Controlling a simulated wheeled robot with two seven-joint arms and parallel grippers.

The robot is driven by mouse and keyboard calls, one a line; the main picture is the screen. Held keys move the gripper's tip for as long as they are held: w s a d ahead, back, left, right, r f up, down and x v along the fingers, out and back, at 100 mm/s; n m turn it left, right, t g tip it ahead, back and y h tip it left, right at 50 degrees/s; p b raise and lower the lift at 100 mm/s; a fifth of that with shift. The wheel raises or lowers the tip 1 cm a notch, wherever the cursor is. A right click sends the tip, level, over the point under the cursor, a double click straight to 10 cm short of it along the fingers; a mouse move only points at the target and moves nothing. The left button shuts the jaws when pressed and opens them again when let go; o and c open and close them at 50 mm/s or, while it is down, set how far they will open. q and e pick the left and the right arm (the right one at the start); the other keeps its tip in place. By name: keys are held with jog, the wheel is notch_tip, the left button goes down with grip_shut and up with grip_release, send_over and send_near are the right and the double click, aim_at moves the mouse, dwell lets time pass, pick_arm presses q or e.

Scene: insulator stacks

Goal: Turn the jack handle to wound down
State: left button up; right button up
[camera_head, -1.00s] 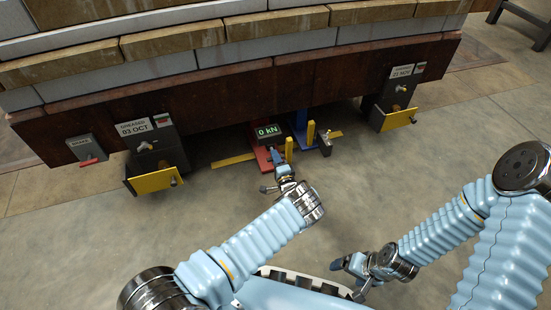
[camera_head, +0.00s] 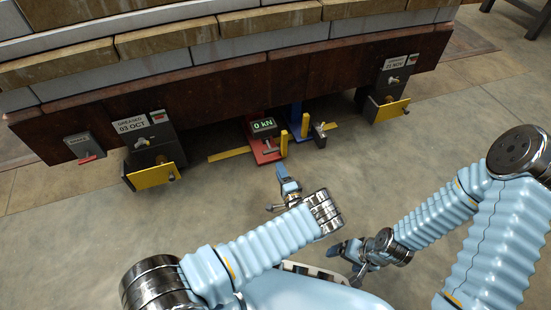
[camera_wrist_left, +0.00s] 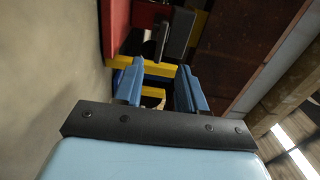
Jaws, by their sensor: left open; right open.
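The red jack (camera_head: 262,150) stands under the edge of the rust-brown beam, with a display (camera_head: 265,126) reading 0 kN. A small grey bar, likely its handle (camera_head: 268,148), shows below the display; its turn angle is too small to tell. My left gripper (camera_head: 277,188) is open and empty in front of the jack, apart from it. In the left wrist view the open blue fingers (camera_wrist_left: 158,88) point toward the red jack body (camera_wrist_left: 117,25) and a dark grey part (camera_wrist_left: 178,35), with nothing between them. My right gripper (camera_head: 346,266) is open and empty, low and far from the jack.
A blue jack (camera_head: 298,120) stands just right of the red one, with yellow posts (camera_head: 284,143) near both. Dark brackets with yellow plates (camera_head: 152,177) (camera_head: 392,111) flank them under the beam (camera_head: 215,95). The concrete floor (camera_head: 420,165) in front is clear.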

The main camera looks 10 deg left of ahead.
pick_arm(q)
jog(key=v, duration=0.2)
jog(key=shift+s+d, duration=0.2)
jog(key=shift+s, duration=0.1)
